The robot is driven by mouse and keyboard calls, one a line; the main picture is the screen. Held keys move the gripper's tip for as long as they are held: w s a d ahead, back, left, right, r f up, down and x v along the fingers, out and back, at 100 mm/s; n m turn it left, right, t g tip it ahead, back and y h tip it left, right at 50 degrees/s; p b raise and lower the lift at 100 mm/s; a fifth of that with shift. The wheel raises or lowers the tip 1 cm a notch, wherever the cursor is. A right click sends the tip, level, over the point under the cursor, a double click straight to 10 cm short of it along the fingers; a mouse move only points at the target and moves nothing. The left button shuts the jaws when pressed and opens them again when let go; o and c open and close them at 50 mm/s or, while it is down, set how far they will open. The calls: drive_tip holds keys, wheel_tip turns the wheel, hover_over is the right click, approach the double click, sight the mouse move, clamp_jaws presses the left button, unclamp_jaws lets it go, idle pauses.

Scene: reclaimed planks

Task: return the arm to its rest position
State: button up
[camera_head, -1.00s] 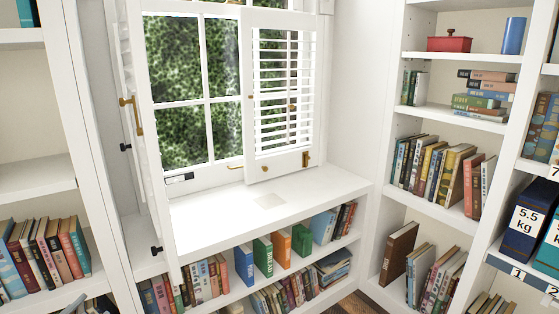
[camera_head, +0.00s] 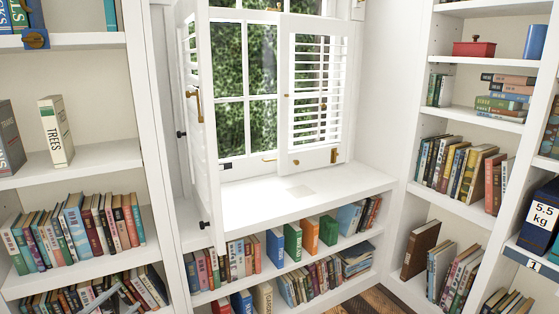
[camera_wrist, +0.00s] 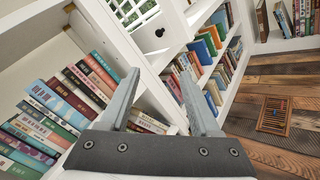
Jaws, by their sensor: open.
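My gripper (camera_wrist: 157,80) shows in the wrist view with its two grey fingers spread apart and nothing between them. Beyond the fingers are the white bookcase and its rows of books. In the head view, grey finger-like parts of my gripper (camera_head: 112,298) show at the bottom left edge, in front of the lowest visible row of books. The rest of my arm is out of the picture there, so its pose cannot be told.
A bookcase (camera_head: 95,161) stands close on the left, with a "TREES" book (camera_head: 56,132). An open white shutter (camera_head: 198,110) juts out beside the window seat (camera_head: 335,184). Shelves stand at the right. The plank floor (camera_wrist: 250,75) is open, with an abacus-like frame (camera_wrist: 274,115) on it.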

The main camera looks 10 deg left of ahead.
drive_tip(key=w+d+r+m+g+h, duration=0.2)
drive_tip(key=w+d+r+m+g, duration=0.15)
drive_tip(key=w+d, duration=0.5)
drive_tip(key=w+d+r+m+g+h, duration=0.3)
drive_tip(key=w+d+r+m, duration=0.15)
drive_tip(key=d, duration=0.65)
drive_tip(key=s+d+r+m+g+y, duration=0.1)
drive_tip(key=d+r+m+g, duration=0.25)
drive_tip(key=d, duration=0.75)
drive_tip(key=d+r+m+g+y, duration=0.1)
drive_tip(key=d+r+m+g, duration=0.2)
drive_tip(key=d, duration=0.9)
drive_tip(key=s+d+r+m+g+y, duration=0.1)
drive_tip(key=s+d+r+m+y, duration=0.15)
drive_tip(key=s+d+m, duration=0.6)
drive_tip(key=s+d+f+m+t+y, duration=0.1)
drive_tip(key=s+d+m, duration=0.1)
drive_tip(key=s+d, duration=0.35)
drive_tip(key=s+d+f+m+t+y, duration=0.1)
drive_tip(key=s+d+m+y, duration=0.1)
drive_tip(key=s, duration=0.6)
wheel_tip(320, 180, up, 23)
drive_tip(key=p, duration=2.2)
drive_tip(key=shift+d+p, duration=0.15)
drive_tip(key=shift+p, duration=0.15)
